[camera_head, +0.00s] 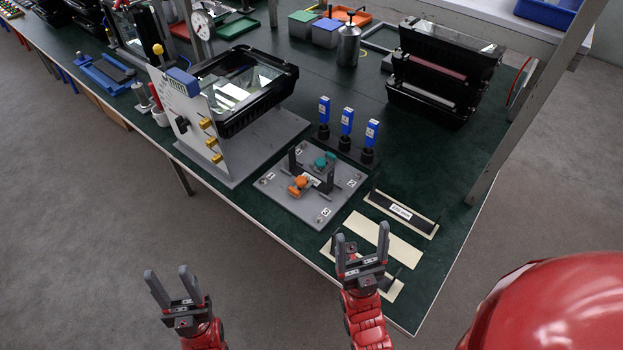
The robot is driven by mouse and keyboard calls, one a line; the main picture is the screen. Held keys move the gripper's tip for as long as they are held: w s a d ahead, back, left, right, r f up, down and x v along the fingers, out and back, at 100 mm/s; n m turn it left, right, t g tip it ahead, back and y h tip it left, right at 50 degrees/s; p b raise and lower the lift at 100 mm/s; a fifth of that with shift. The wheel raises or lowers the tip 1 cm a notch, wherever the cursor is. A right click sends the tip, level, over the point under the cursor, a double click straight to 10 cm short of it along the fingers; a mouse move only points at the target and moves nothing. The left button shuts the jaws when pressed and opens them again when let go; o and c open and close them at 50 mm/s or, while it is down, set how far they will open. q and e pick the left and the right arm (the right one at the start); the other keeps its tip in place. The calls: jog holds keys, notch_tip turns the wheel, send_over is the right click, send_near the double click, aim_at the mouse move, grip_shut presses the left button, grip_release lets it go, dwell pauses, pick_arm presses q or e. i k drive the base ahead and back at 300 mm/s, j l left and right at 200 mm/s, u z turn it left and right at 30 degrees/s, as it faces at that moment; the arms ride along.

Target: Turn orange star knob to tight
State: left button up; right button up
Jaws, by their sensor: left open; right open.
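The orange star knob (298,184) sits on the near-left part of a grey numbered plate (291,209) on the green table. A teal knob (325,160) sits farther back on the same plate, and a dark bracket stands between them. The knob's tightness cannot be told from here. My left gripper (172,287) is open and empty, off the table's front edge, below and left of the plate. My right gripper (361,252) is open and empty, in front of the plate and to its right, over the cream strips near the table's edge.
Several blue-topped tools (347,120) stand in a black holder behind the plate. A floodlight housing (262,108) with a white panel (187,117) stands to the left. Stacked black housings (443,70) stand back right. Cream strips (383,240) and a labelled bar (402,211) lie right of the plate.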

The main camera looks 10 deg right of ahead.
aim_at(301, 181)
jog(key=i+j+z, duration=0.1)
jog(key=z, duration=0.25)
jog(key=i+j+z, duration=0.15)
jog(key=z, duration=0.2)
jog(key=i+j+z, duration=0.2)
jog(key=z, duration=0.15)
